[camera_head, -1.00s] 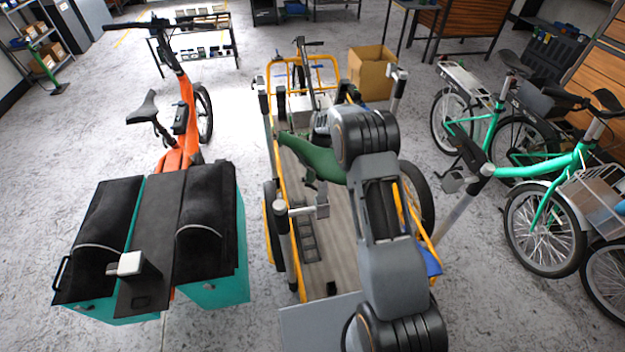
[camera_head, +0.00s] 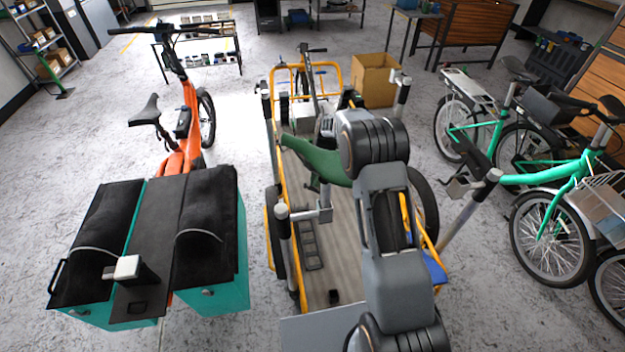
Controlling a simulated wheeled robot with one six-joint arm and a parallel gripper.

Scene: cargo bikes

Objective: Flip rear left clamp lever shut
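The near-left post (camera_head: 284,235) of the yellow-framed cargo bed stands upright with a light metal cap. A grey clamp (camera_head: 325,202) reaches right from it over the bed. Its lever is too small for me to tell whether it is up or shut. A green part (camera_head: 315,155), perhaps a bike frame, lies across the bed just beyond this clamp. My grey arm rises over the right side of the bed and hides part of it.
The near-right post (camera_head: 468,212) carries another clamp (camera_head: 462,187). A cardboard box (camera_head: 375,80) stands behind the bed. An orange bike (camera_head: 186,130) with teal black-topped boxes (camera_head: 225,290) stands left, with a narrow floor gap between. Green bikes (camera_head: 545,172) stand at right.

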